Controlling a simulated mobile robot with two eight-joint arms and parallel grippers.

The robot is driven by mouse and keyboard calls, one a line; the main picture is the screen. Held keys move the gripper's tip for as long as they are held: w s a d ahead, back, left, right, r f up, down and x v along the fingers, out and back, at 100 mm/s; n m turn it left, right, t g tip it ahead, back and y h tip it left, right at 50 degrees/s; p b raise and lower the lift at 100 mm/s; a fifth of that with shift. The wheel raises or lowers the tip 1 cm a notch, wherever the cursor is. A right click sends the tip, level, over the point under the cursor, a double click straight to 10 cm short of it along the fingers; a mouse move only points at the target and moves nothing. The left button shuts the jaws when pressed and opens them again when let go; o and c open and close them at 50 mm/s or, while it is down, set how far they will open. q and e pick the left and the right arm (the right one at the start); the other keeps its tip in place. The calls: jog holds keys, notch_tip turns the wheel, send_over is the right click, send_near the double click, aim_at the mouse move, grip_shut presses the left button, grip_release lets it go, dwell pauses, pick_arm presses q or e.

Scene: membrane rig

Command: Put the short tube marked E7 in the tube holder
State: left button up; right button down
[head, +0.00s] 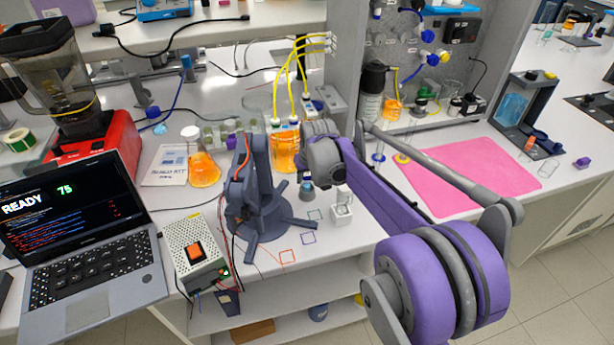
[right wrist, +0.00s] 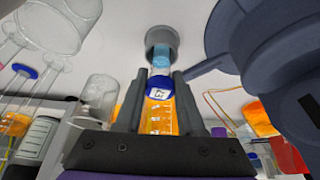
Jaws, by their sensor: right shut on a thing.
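My right gripper (right wrist: 160,80) is shut on the short tube marked E7 (right wrist: 158,94), seen in the right wrist view. The tube has a dark blue band with a white E7 label and a pale blue end. That end points at the mouth of a grey round cup (right wrist: 161,34), likely the tube holder, and overlaps it; I cannot tell how deep it sits or whether it touches. In the head view the cup (head: 306,193) stands beside the slate-blue stand (head: 251,190), just below my right wrist. My arm hides most of the tube there. My left gripper is not in view.
An orange beaker (head: 285,150) with yellow lines stands behind the gripper. A white block with a glass piece (head: 341,214) is close at the right. A power supply (head: 195,255) and laptop (head: 85,240) are at the left.

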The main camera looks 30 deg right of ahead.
jog(key=shift+f, duration=0.1)
jog(key=shift+c, duration=2.2)
grip_release()
jog(key=v, duration=1.1)
